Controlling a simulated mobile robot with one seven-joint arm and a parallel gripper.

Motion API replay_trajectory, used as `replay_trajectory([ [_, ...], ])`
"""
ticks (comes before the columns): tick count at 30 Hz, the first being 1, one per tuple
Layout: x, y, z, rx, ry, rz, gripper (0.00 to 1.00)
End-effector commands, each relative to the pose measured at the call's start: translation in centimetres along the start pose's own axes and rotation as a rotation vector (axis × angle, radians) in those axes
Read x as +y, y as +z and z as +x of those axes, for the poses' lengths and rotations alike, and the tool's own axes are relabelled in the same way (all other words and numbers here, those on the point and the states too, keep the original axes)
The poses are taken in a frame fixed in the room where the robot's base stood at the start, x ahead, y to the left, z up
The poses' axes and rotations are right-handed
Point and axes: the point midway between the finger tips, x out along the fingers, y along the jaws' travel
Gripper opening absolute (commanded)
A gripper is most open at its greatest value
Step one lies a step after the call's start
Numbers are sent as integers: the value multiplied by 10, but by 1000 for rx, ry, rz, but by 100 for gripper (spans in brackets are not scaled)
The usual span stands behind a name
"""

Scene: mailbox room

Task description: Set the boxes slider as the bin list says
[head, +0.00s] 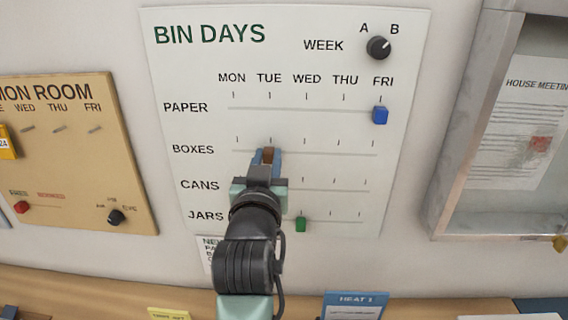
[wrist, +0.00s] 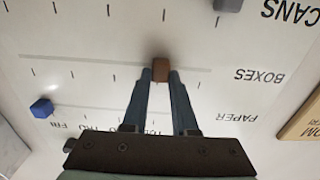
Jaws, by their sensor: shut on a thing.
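The brown boxes slider (head: 268,155) is on the BOXES track of the white BIN DAYS board (head: 330,55), at about the TUE tick. It also shows in the wrist view (wrist: 161,68), where the board appears upside down. My gripper (head: 265,157) is shut on this slider, with one blue finger on each side of it; the fingers also show in the wrist view (wrist: 160,80). A paper list (head: 209,254) below the board is mostly hidden behind my arm, and its text is unreadable.
The blue paper slider (head: 380,115) is at FRI. The green jars slider (head: 301,224) is near WED. A grey slider (wrist: 228,5) shows on the CANS row. The week knob (head: 378,47) is at upper right. The BOXES track right of my gripper is clear.

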Motion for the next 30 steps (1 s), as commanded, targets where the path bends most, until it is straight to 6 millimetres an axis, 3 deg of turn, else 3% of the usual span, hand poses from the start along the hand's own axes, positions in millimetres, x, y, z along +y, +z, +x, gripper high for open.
replay_trajectory([
  [10,-2,1,0,-4,1,-1,0],
  [11,-2,1,0,-4,1,-1,30],
  [15,-2,1,0,-3,1,-1,56],
  [25,-1,1,-1,-1,2,-1,57],
  [30,-1,2,-12,1,1,-1,57],
])
